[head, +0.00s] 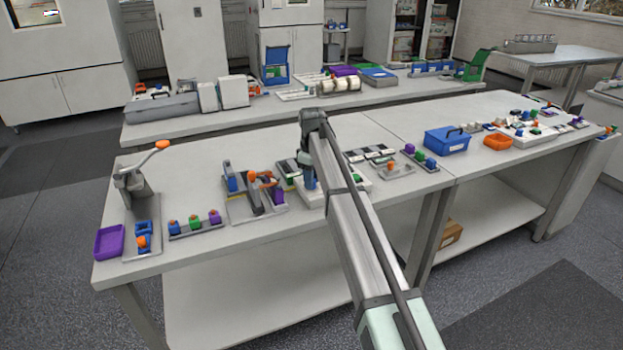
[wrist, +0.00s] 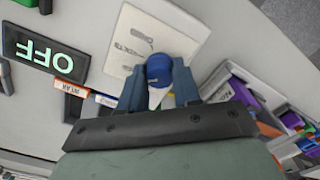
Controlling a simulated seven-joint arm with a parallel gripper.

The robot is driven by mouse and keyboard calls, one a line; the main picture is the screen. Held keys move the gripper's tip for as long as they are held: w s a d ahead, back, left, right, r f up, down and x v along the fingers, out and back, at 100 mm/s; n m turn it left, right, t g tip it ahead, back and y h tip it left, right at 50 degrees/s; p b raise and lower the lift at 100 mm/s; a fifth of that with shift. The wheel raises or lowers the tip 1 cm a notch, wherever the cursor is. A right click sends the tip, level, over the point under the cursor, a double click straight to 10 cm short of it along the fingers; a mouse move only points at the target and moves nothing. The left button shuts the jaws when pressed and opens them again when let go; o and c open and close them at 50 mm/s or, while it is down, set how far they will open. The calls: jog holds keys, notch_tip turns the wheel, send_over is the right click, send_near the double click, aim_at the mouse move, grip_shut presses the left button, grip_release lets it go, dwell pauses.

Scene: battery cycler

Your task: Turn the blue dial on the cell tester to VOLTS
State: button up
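The blue dial (wrist: 159,70) with a white pointer stands on the pale face of the cell tester (wrist: 120,62) in the wrist view. My gripper (wrist: 159,82) has one finger on each side of the dial, and both fingers appear to touch it. The pointer faces down toward the gripper body. A dark display (wrist: 45,54) at the left reads OFF, upside down. An orange-backed label (wrist: 70,88) and a blue-edged label (wrist: 106,100) lie left of the gripper; their words are hard to read. In the head view my gripper (head: 309,180) is low over the tester, mostly hidden by my arm.
A clamp stand (head: 248,195) with an orange handle and a purple part stand left of the tester. Several colored blocks on a rack (head: 195,224) are farther left. A blue bin (head: 446,140) stands on the right table.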

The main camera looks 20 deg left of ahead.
jog(key=c, duration=0.5)
jog(key=shift+c, duration=0.2)
jog(key=shift+m, duration=0.4)
jog(key=m, duration=0.3)
jog(key=shift+m, duration=2)
jog(key=o, duration=1.1)
jog(key=shift+c, duration=0.2)
